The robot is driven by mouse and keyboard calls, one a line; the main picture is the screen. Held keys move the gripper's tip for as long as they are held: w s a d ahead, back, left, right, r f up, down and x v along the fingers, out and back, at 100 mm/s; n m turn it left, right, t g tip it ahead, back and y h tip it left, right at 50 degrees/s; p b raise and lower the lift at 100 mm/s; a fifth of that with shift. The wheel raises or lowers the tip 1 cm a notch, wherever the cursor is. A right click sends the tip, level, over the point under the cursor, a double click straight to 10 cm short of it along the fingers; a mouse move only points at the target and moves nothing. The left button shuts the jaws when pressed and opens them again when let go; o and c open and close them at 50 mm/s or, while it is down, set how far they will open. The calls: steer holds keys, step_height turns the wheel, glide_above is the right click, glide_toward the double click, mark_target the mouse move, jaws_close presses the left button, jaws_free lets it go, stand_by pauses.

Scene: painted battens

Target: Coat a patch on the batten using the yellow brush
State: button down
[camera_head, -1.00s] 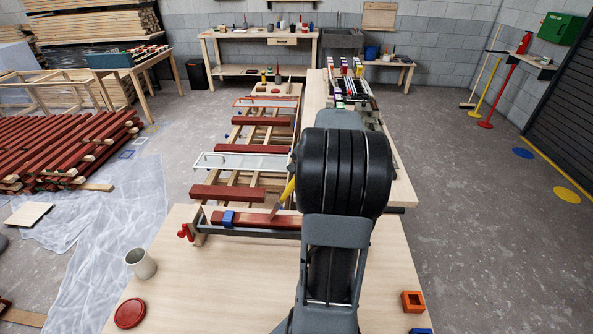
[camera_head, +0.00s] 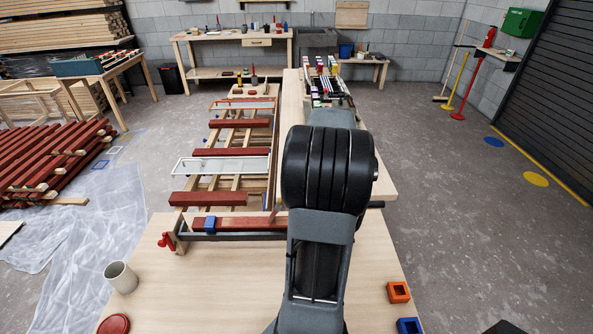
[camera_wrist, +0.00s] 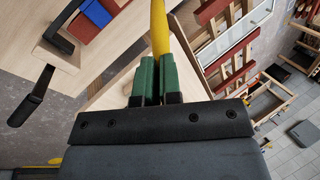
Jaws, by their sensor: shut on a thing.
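In the wrist view a red length (camera_wrist: 82,28) and a blue block (camera_wrist: 97,13) show at the upper left. My gripper (camera_wrist: 157,75) has its green fingers shut on the yellow brush (camera_wrist: 159,28); its handle runs out of the top of the wrist view. In the head view my arm hides the gripper and most of the brush, so I cannot tell whether the bristles touch the batten.
A grey cup (camera_head: 121,278) and a red lid (camera_head: 114,324) stand at the bench's front left. An orange square block (camera_head: 398,292) and a blue one (camera_head: 409,326) lie at the right. A rack with several red battens (camera_head: 208,199) extends behind.

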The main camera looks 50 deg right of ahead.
steer(key=shift+s+d, duration=3.3)
steer(key=shift+s, duration=0.25)
steer(key=shift+w+a+f, duration=0.1)
steer(key=shift+w+a, duration=2.25)
steer(key=shift+w, duration=0.15)
steer(key=shift+w+a, duration=2.3)
steer(key=shift+w, duration=0.15)
steer(key=w+a+p, duration=0.1)
steer(key=w+a, duration=0.8)
steer(key=w, duration=0.1)
step_height(320, 180, up, 6)
steer(key=p, duration=0.4)
steer(key=shift+s+a, duration=0.2)
steer(key=shift+s, duration=0.05)
steer(key=shift+r+p, duration=0.2)
steer(key=shift+p, duration=0.1)
